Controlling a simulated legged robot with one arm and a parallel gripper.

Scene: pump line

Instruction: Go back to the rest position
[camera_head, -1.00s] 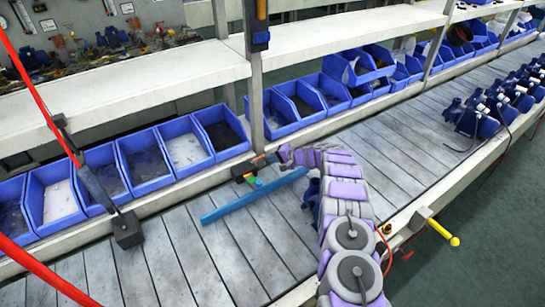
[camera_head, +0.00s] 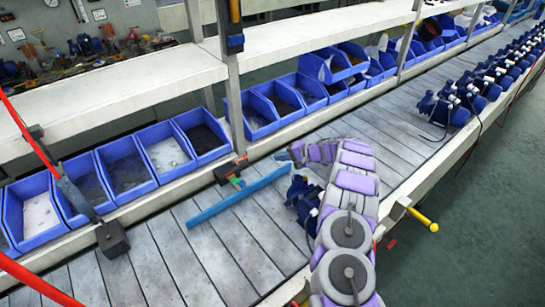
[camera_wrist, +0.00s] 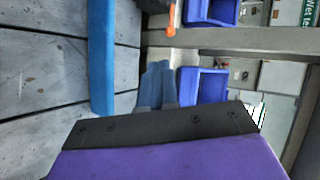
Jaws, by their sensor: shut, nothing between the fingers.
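My arm, purple and grey, reaches from the bottom of the head view over the conveyor and bends left. My gripper (camera_head: 286,155) is at its far end, small in the head view, near the right end of a blue bar (camera_head: 238,197). In the wrist view my gripper's blue-grey fingers (camera_wrist: 157,72) are together with nothing held. The blue bar (camera_wrist: 101,55) shows there too, left of the fingers and apart from them. No marked rest position shows.
The slatted conveyor (camera_head: 150,275) runs diagonally. A dark blue pump (camera_head: 303,200) stands close beside my arm, partly hidden. Several pumps (camera_head: 440,110) line the right. Blue bins (camera_head: 125,165) stand along the back under a white shelf (camera_head: 110,85). A post (camera_head: 234,110) rises behind the bar.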

